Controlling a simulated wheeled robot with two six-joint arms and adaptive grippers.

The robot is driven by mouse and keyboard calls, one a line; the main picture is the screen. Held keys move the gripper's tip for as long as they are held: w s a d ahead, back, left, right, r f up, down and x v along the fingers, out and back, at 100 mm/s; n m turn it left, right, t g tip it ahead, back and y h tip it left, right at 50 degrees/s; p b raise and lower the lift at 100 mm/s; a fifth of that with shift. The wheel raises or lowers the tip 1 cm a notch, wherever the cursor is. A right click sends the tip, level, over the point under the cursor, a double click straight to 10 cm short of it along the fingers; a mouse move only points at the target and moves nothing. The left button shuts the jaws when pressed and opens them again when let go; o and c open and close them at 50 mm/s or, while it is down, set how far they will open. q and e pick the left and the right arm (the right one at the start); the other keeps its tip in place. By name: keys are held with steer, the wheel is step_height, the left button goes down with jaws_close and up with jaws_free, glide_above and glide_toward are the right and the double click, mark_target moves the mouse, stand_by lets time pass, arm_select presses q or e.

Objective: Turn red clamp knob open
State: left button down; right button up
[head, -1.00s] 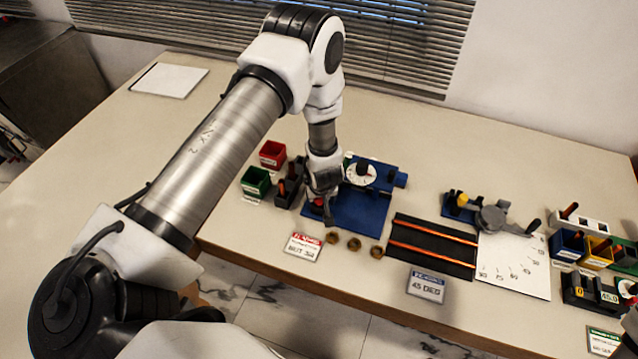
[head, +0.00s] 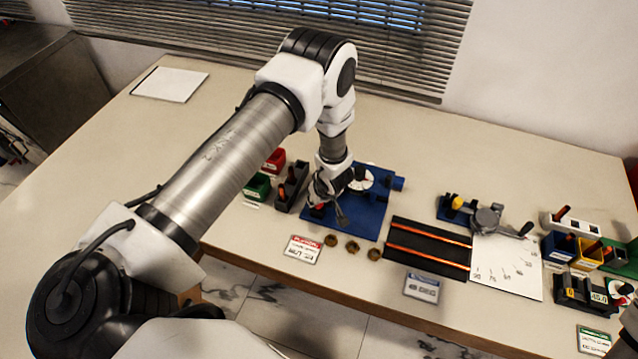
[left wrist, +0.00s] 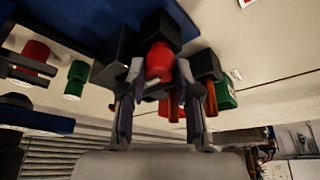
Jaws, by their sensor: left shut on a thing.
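The blue gauge rig base (head: 365,222) stands on the table, with a white dial at its back, partly behind my wrist. The red clamp knob (head: 319,207) sits at the rig's left side, mostly covered by my left gripper (head: 328,209). In the left wrist view the red knob (left wrist: 159,62) lies between the two fingers of my left gripper (left wrist: 158,78), which is shut on it. The knob joins a dark block. How far it is turned I cannot tell. My right gripper is not in view.
Red (head: 275,160) and green (head: 258,186) bins and a dark holder (head: 291,187) stand close left of the rig. Several brass pieces (head: 352,247) and a red-lettered card (head: 303,249) lie in front. A black mat with orange strips (head: 428,262) lies to the right.

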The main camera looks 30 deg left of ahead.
arm_select(q)
steer(key=c, duration=0.8)
jaws_free()
steer(key=shift+w, duration=0.1)
steer(key=v, duration=1.2)
steer(key=shift+f, duration=0.1)
